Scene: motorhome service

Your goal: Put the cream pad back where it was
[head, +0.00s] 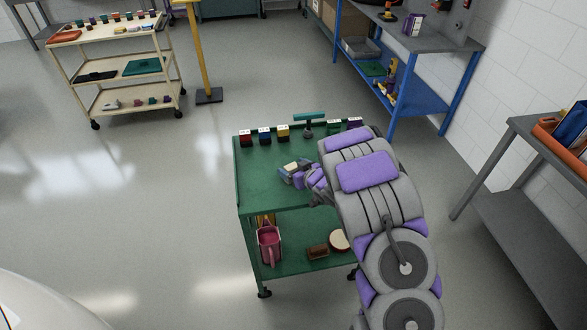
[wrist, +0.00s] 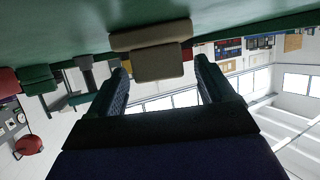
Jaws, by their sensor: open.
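A small cream block (head: 290,167), which looks like the cream pad, is on the top of the green cart (head: 262,180), just beyond the tip of my gripper (head: 297,176). In the wrist view my gripper (wrist: 161,70) is open, with one finger to each side. A beige block (wrist: 158,65) with a wider beige part at the green surface (wrist: 230,18) shows between and beyond the fingertips. I see no clear contact. My arm hides the right part of the cart top.
Red (head: 245,139), blue (head: 264,136) and yellow (head: 283,133) blocks and a teal-handled tool (head: 309,120) line the cart's far edge. The lower shelf holds a pink container (head: 269,245), a brown block (head: 318,252) and a round cream-topped item (head: 340,240). A blue bench (head: 400,85) stands behind.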

